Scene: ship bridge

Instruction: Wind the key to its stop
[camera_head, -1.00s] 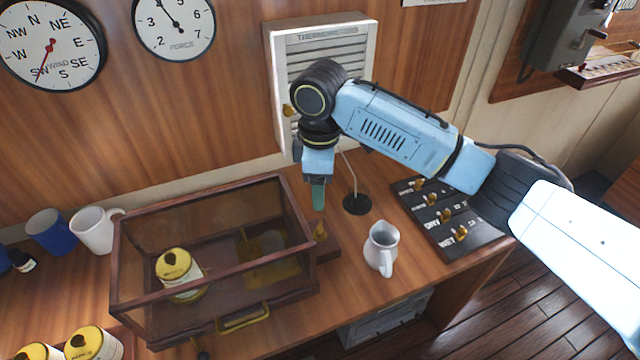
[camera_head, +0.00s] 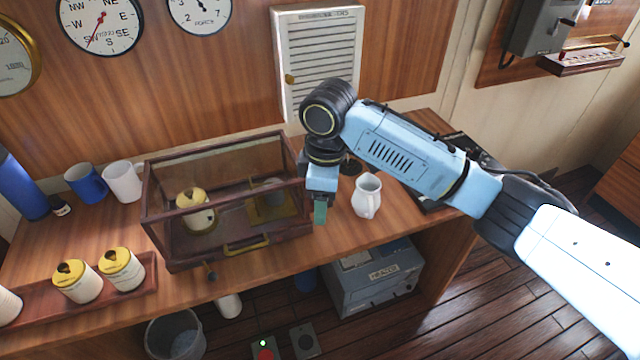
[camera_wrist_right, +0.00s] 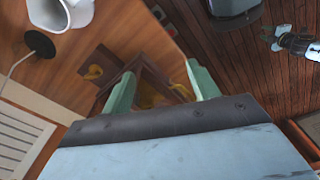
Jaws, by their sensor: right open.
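A brass key-like piece (camera_wrist_right: 93,72) stands on a small wooden block (camera_wrist_right: 103,66) at the side of the glazed wooden case (camera_head: 213,257). In the head view my right gripper hides this piece. My right gripper (camera_head: 320,213) points down just right of the case, its jaws empty. In the right wrist view its two green fingertips (camera_wrist_right: 162,86) are spread apart, with a corner of the case between and beyond them. The key piece is outside the jaws, left of the left finger in that view.
A white jug (camera_head: 367,196) stands close to the right of my right gripper. A yellow-topped canister (camera_head: 197,212) and a brass plate are inside the case. More canisters (camera_head: 121,268) stand in a tray at left. Mugs (camera_head: 122,182) stand behind. Free table lies before the jug.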

